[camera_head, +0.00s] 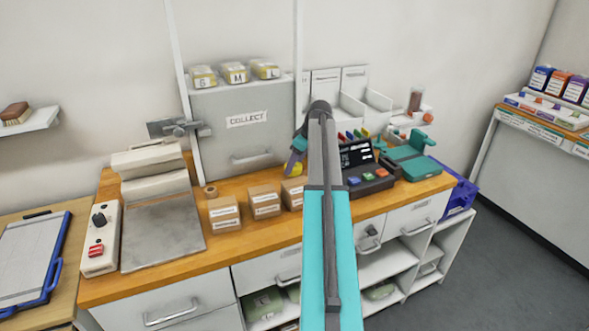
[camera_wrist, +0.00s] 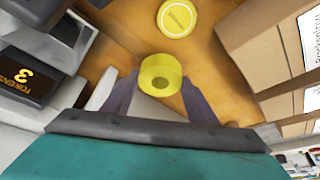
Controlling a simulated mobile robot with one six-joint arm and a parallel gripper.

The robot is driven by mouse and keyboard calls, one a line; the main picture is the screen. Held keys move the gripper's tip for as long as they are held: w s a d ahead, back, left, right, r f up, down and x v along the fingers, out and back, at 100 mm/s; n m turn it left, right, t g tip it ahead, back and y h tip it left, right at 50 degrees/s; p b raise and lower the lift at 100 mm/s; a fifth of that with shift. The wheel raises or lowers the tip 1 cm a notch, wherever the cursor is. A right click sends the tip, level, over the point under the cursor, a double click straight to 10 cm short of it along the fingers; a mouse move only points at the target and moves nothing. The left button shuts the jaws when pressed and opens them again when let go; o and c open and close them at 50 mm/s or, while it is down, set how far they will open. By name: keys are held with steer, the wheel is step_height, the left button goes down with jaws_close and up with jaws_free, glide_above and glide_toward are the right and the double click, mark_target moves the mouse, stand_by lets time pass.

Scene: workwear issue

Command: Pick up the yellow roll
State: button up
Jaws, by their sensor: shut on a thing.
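The yellow roll (camera_wrist: 161,70) is a short ring with a dark centre hole. It sits between the two fingers of my gripper (camera_wrist: 160,92) in the wrist view, and the fingers are shut on it. In the head view my gripper (camera_head: 293,162) is over the back of the wooden counter, partly hidden by my arm. A bit of yellow (camera_head: 297,169) shows at its fingertips there. I cannot tell whether the roll is clear of the counter.
A yellow round lid-like item (camera_wrist: 177,17) lies close by on the wood. Cardboard boxes (camera_head: 265,201) stand left of my gripper, and a dark device with coloured buttons (camera_head: 368,178) stands right. A grey COLLECT panel (camera_head: 232,125) rises behind. A tan roll (camera_head: 210,192) stands further left.

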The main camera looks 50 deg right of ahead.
step_height(320, 180, up, 8)
steer(key=b, duration=0.1)
steer(key=shift+b, duration=0.3)
stand_by(0.6)
